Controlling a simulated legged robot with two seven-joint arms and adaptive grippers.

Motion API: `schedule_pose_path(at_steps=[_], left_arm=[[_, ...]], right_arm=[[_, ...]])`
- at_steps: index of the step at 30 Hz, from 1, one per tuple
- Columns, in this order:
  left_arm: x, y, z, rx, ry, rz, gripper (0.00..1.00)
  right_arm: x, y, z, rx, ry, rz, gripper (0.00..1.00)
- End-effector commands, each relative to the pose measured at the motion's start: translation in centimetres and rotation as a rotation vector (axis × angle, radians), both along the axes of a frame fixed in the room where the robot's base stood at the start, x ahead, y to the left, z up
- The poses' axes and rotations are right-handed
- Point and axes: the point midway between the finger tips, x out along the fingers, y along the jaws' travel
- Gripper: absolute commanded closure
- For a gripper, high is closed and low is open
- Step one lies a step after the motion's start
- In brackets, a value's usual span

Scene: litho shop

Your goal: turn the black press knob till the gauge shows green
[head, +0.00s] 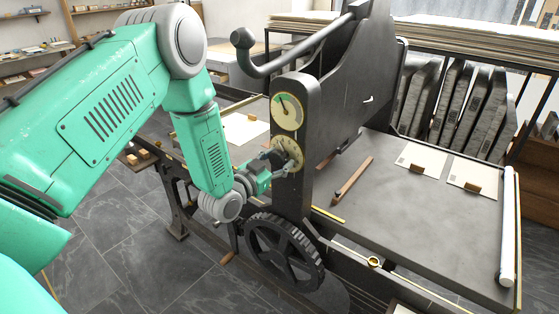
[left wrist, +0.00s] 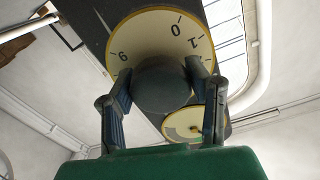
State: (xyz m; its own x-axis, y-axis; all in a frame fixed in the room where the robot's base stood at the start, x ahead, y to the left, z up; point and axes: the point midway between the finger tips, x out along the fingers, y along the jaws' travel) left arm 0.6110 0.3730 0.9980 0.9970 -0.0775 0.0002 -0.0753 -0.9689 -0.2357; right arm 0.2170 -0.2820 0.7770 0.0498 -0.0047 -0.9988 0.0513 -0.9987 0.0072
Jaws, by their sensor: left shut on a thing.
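The black press knob (left wrist: 163,86) sits at the centre of a cream dial (left wrist: 143,35) with the numerals 9, 0 and 1 showing. My left gripper (left wrist: 165,75) has a finger on each side of the knob and is shut on it. In the head view my left gripper (head: 277,160) reaches the lower dial (head: 293,146) on the dark press upright from the left and hides most of the knob. The round gauge (head: 288,112) is just above this dial. It shows partly in the wrist view (left wrist: 182,122), with a green band; its needle reading is too small to tell.
A spoked handwheel (head: 284,252) is below the dial. The flat press bed (head: 420,225) to the right holds a wooden stick (head: 352,181), paper sheets and a white roll (head: 507,228).

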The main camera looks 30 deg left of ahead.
Motion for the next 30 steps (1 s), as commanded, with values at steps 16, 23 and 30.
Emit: schedule_pose_path(at_steps=[16, 23, 30], left_arm=[[-0.5, 0.0, -0.1, -0.002, 0.003, 0.000, 0.34], [-4.3, 0.4, -0.3, -0.002, 0.008, 0.000, 0.34], [-9.2, 0.8, -0.3, -0.004, 0.008, 0.002, 0.34]], right_arm=[[-0.3, 0.0, 0.1, 0.000, -0.002, 0.000, 1.00], [-0.3, 0.0, 0.1, 0.000, -0.003, 0.000, 1.00], [-0.2, 0.0, 0.1, 0.000, -0.003, 0.000, 1.00]])
